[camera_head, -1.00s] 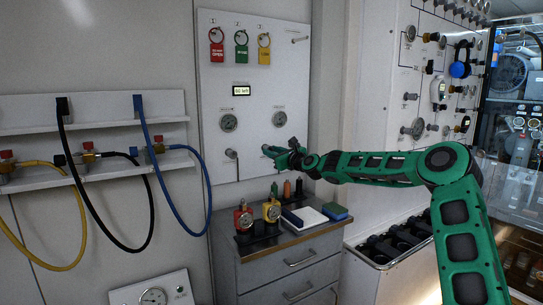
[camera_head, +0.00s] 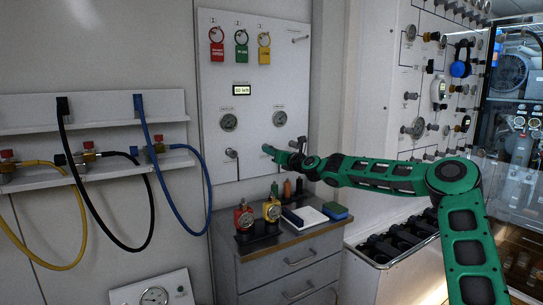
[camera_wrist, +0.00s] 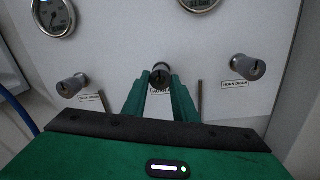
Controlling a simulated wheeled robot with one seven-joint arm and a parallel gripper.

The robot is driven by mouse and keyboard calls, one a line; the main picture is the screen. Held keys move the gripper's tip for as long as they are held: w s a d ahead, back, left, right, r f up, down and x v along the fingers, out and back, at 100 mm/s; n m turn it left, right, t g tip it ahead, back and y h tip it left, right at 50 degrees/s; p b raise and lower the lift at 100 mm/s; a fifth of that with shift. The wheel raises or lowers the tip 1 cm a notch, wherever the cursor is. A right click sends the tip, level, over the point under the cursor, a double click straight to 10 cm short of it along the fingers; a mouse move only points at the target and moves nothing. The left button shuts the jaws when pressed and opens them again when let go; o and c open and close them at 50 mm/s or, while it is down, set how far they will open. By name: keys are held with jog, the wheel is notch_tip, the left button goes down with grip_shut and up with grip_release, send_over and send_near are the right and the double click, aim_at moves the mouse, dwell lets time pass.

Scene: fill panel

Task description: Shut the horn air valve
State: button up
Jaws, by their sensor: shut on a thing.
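My gripper (camera_head: 268,150) is at the white wall panel (camera_head: 255,95), below its right gauge. In the wrist view its two green fingers (camera_wrist: 160,84) are closed around the middle one of three grey round knobs (camera_wrist: 160,72). The fingers hide the sides of this knob. I cannot tell from the labels which knob is the horn air valve. Thin metal rods stand between the knobs.
Red, green and yellow tags (camera_head: 241,52) hang above a small display (camera_head: 241,90). Hoses (camera_head: 175,150) hang at left. A second valve panel (camera_head: 420,90) stands at right.

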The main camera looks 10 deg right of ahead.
jog(key=shift+d+f, duration=0.1)
jog(key=shift+f, duration=0.35)
jog(key=o, duration=1)
jog(key=shift+w, duration=0.1)
jog(key=shift+o, duration=0.2)
jog(key=shift+r, duration=0.2)
jog(key=v, duration=1)
jog(key=shift+s, duration=0.4)
jog(key=shift+s+f, duration=0.1)
jog(key=shift+f, duration=0.05)
